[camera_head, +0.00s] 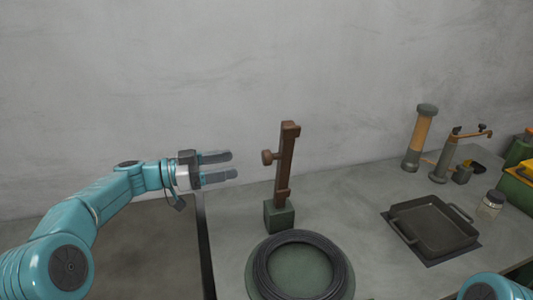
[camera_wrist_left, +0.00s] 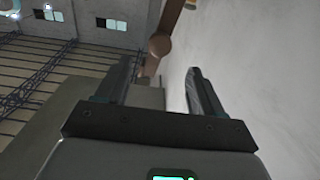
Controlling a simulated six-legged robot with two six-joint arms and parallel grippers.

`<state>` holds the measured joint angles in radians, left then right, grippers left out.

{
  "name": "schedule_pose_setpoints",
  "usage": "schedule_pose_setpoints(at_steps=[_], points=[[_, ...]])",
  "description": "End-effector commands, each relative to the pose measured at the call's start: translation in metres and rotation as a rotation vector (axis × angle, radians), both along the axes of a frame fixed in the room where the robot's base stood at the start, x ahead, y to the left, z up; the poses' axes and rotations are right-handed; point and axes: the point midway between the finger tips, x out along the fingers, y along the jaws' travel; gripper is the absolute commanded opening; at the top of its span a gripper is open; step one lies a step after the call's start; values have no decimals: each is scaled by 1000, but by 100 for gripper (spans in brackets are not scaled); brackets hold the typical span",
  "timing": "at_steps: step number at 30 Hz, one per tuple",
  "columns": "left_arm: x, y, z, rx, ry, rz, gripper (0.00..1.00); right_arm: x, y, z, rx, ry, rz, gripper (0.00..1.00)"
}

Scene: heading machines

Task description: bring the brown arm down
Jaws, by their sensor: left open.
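The brown arm (camera_head: 286,160) stands nearly upright on a dark green block (camera_head: 279,216) on the grey bench. A round brown knob (camera_head: 267,157) sticks out from its left side. My left gripper (camera_head: 233,165) is open and empty, left of the knob and apart from it, at about the knob's height. In the left wrist view the brown arm (camera_wrist_left: 171,14) and its knob (camera_wrist_left: 160,44) show ahead, beyond the open fingers (camera_wrist_left: 157,85). My right gripper is out of view; only part of my right arm shows at the bottom right.
A coil of dark cable (camera_head: 300,268) lies in front of the block. A dark square tray (camera_head: 432,225) sits to the right, with a small jar (camera_head: 491,204) beside it. A brown cylinder (camera_head: 419,137) stands near the back wall. The bench between block and tray is clear.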

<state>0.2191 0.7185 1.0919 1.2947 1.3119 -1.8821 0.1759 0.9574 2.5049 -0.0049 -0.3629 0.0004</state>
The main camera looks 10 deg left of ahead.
Motion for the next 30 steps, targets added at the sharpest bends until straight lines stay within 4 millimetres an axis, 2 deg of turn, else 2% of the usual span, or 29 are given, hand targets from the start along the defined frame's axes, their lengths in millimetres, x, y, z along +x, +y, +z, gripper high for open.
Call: schedule_pose_setpoints(at_steps=[1, 6, 12, 18, 26, 29, 30], points=[[4, -14, 4, -2, 1, -6, 67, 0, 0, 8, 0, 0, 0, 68], [21, -52, 3, -1, 2, -5, 67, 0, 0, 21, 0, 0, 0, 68], [36, -85, 2, 0, 1, -4, 67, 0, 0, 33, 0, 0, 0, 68], [44, -98, 1, -1, 0, -2, 67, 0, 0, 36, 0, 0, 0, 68], [45, -99, 0, 0, 1, -1, 67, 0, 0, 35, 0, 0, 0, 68], [45, -99, 0, 0, 1, -1, 38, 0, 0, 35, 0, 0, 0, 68], [45, -99, 0, 0, 1, -1, 25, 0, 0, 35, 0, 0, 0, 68]])
